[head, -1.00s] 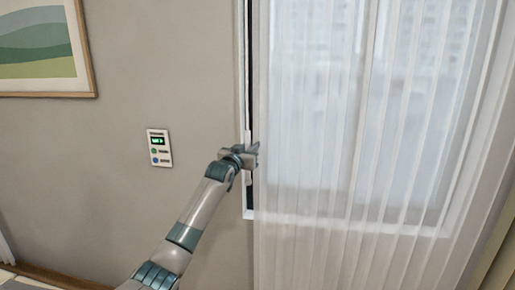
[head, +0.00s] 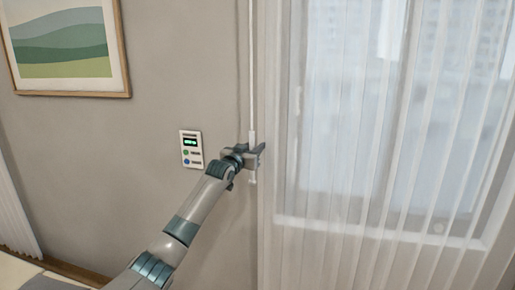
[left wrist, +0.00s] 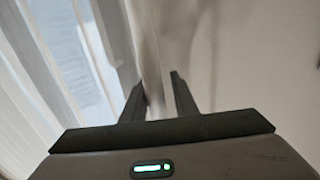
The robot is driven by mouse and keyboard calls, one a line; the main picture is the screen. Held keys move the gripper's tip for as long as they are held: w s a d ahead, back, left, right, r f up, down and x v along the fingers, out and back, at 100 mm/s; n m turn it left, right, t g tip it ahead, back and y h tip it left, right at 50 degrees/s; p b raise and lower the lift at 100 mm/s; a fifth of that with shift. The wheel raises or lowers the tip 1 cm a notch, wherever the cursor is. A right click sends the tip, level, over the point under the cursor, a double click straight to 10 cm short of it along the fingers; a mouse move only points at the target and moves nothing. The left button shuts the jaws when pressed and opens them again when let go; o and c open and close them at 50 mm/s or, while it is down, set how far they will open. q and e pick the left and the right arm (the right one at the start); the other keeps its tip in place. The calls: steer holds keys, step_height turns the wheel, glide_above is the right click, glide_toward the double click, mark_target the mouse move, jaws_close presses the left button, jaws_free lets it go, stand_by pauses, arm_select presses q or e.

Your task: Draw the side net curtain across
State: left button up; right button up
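The white net curtain (head: 345,150) hangs in sheer vertical folds over the window in the head view. Its left edge lies past the window frame's left side, over the wall. A thin white draw wand (head: 251,70) hangs at that edge, with a thicker handle at its lower end. My left gripper (head: 259,154) is at the handle, closed around it; the handle shows above and below the fingers. In the left wrist view, the fingers (left wrist: 158,98) have a pale, blurred upright strip between them, with curtain to the left. My right gripper is not in view.
The window (head: 400,130) shows through the curtain. A small wall panel with a green display (head: 191,149) is left of my gripper. A framed picture (head: 66,50) hangs at upper left. The wall between panel and curtain is bare.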

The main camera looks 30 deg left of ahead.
arm_select(q)
steer(key=shift+o, duration=0.3)
steer(key=shift+a+f, duration=0.1)
steer(key=shift+a, duration=0.1)
steer(key=shift+s+d, duration=0.1)
steer(key=shift+d, duration=0.05)
steer(key=s+d+b, duration=0.1)
steer(key=s+b, duration=0.4)
steer(key=s, duration=1.2)
steer(key=shift+s+b, duration=0.15)
steer(key=shift+b, duration=0.2)
steer(key=shift+d, duration=0.1)
